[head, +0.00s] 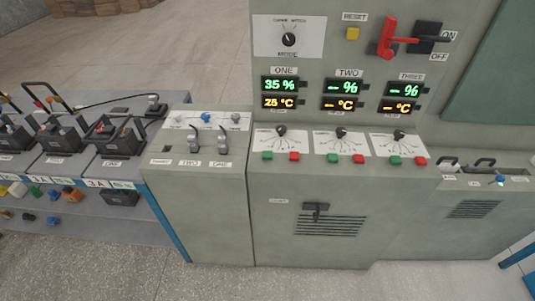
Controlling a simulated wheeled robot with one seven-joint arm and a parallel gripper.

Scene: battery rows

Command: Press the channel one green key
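The channel one green key (267,155) sits on the sloped desk of a grey-green console (300,185), at the left end of the row. A red key (294,156) is close to its right. Above them is a black knob (281,131) on a white scale plate. The ONE displays above read 35 % in green (280,84) and 25 °C in orange (280,102). The TWO and THREE displays show dashes. Similar knobs with green and red keys stand under TWO (333,158) and THREE (395,161). My gripper is not in view.
A red lever (387,38) and a yellow RESET key (352,33) are on the upright panel. A lower cabinet (205,185) with two plugs stands left. Batteries (113,137) line a bench at far left, with a black cable. The floor in front (230,285) is clear.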

